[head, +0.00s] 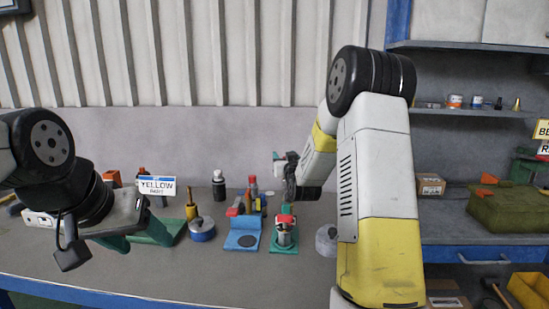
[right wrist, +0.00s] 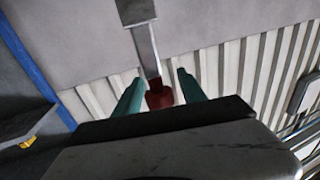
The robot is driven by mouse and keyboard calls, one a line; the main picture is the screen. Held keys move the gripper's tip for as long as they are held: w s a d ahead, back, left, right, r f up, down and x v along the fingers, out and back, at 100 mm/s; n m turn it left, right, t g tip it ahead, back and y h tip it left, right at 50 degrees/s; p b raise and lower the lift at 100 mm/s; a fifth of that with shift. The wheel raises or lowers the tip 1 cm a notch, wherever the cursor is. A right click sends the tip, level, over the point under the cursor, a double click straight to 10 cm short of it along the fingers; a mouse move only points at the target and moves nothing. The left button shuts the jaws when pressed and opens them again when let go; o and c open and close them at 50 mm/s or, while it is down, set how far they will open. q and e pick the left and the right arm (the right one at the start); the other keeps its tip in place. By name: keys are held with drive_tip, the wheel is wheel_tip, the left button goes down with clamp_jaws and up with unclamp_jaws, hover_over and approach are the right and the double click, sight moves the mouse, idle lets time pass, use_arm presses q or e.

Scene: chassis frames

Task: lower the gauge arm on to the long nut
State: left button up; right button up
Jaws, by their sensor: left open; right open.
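A small fixture on a green base (head: 284,246) stands on the bench, with a metal cylindrical part in it and a red part on top. I cannot tell the long nut apart there. In the right wrist view a grey bar, seemingly the gauge arm (right wrist: 146,45), ends in a red tip (right wrist: 159,96). My right gripper (right wrist: 158,77) is open, its green fingers on either side of this red tip; contact cannot be told. My left gripper (head: 135,240) is open and empty at the left, above the bench.
A blue stand (head: 243,240) is left of the fixture, and a blue-and-grey round tin (head: 202,230) further left. A grey round item (head: 327,240) stands close on the right, partly behind my arm. The bench front is clear.

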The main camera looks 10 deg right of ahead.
clamp_jaws()
idle(1.4)
